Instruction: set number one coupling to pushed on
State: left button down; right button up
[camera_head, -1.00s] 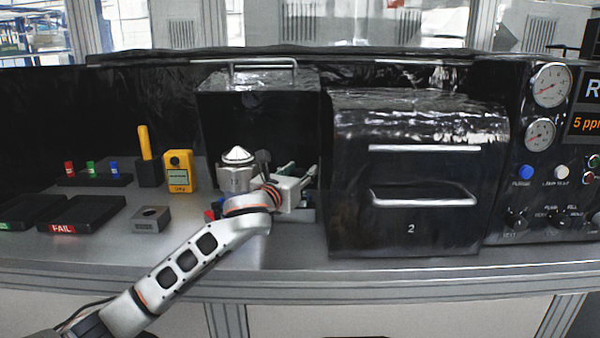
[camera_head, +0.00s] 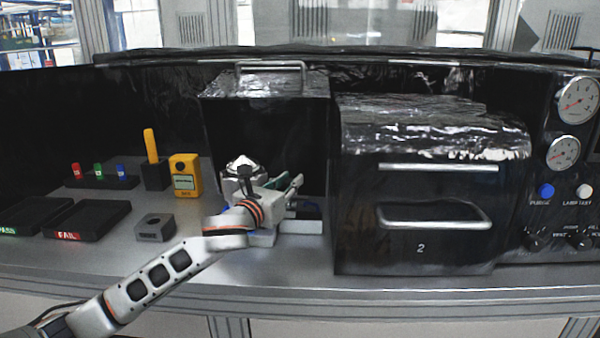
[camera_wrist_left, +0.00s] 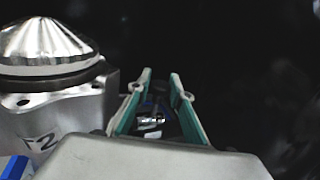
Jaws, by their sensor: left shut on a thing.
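A silver housing with a cone-shaped metal top (camera_head: 243,170) stands in the open-fronted black bay at the middle of the bench. In the left wrist view the housing (camera_wrist_left: 45,50) is close at the left, with a "2" visible on its side. My left gripper (camera_head: 293,187) is just right of the housing in the bay, its fingers pointing inward. In the left wrist view its green-lined fingers (camera_wrist_left: 162,82) are a little apart, with a small metallic and blue piece (camera_wrist_left: 150,120) between them, perhaps the number one coupling. Its far end is hidden in the dark. My right gripper is not in view.
A closed black cover marked 2 with a bar handle (camera_head: 435,216) is close right of the bay. Left are a yellow meter (camera_head: 185,176), a grey block (camera_head: 155,228) and a FAIL tray (camera_head: 88,222). Gauges and buttons (camera_head: 546,190) are far right. The bench front is mostly clear.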

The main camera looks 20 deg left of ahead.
pick_arm(q)
jog(key=shift+a, duration=0.25)
jog(key=c, duration=1.8)
grip_release()
jog(key=shift+r, duration=0.1)
notch_tip(320, 180, up, 10)
jog(key=shift+f, duration=0.1)
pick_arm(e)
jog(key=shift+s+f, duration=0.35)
pick_arm(q)
jog(key=shift+d, duration=0.1)
